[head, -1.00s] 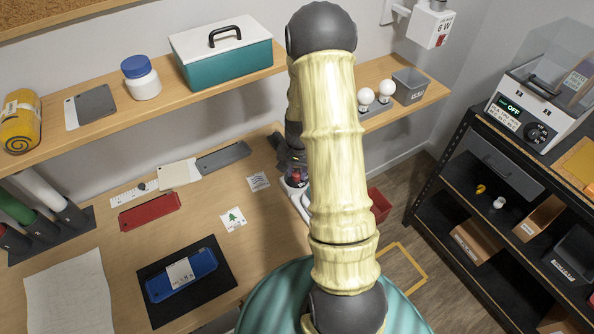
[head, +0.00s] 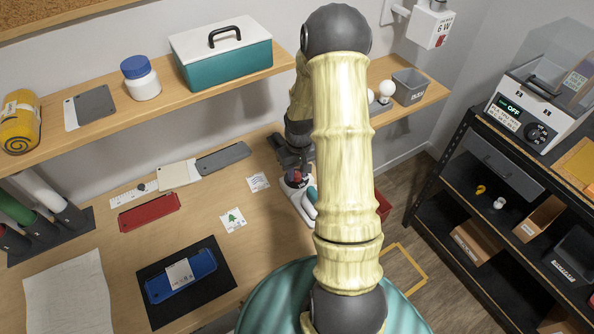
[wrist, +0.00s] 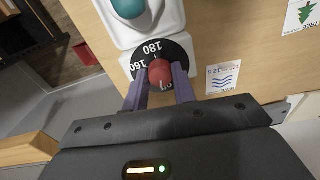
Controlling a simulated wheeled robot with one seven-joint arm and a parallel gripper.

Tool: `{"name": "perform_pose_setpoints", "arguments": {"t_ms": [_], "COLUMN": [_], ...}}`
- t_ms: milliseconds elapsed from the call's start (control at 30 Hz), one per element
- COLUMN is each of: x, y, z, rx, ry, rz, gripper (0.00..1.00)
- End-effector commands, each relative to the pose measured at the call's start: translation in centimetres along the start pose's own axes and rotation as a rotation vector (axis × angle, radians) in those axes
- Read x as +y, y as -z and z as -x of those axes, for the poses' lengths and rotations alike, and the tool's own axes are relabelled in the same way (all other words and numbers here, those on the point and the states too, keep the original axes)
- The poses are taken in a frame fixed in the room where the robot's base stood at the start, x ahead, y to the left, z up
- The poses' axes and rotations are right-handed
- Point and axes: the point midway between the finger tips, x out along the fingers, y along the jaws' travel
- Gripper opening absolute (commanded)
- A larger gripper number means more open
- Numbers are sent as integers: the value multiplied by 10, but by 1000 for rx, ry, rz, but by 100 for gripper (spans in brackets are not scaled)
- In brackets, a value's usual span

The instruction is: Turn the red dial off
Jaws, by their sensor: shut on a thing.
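The red dial (wrist: 160,73) is a round knob on a black disc (wrist: 179,52) marked 160 and 180, with small lettering near its lower edge. In the head view the red dial (head: 295,178) shows small on a white device (head: 305,204), just below my gripper. My arm hides part of that device. I cannot tell exactly where the dial points.
A card with wavy lines (head: 258,182) and a tree card (head: 233,220) lie left of the device on the wooden table (head: 110,237). The device also bears a teal part (wrist: 127,7). A shelf (head: 100,140) with a teal toolbox (head: 225,64) runs behind.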

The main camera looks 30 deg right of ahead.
Motion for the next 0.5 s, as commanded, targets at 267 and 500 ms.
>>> {"name": "perform_pose_setpoints", "arguments": {"t_ms": [267,500], "x": [0,0], "y": [1,1], "z": [2,1], "rx": [-6,-9], "ry": [0,-1], "rz": [193,275], "gripper": [4,4]}}
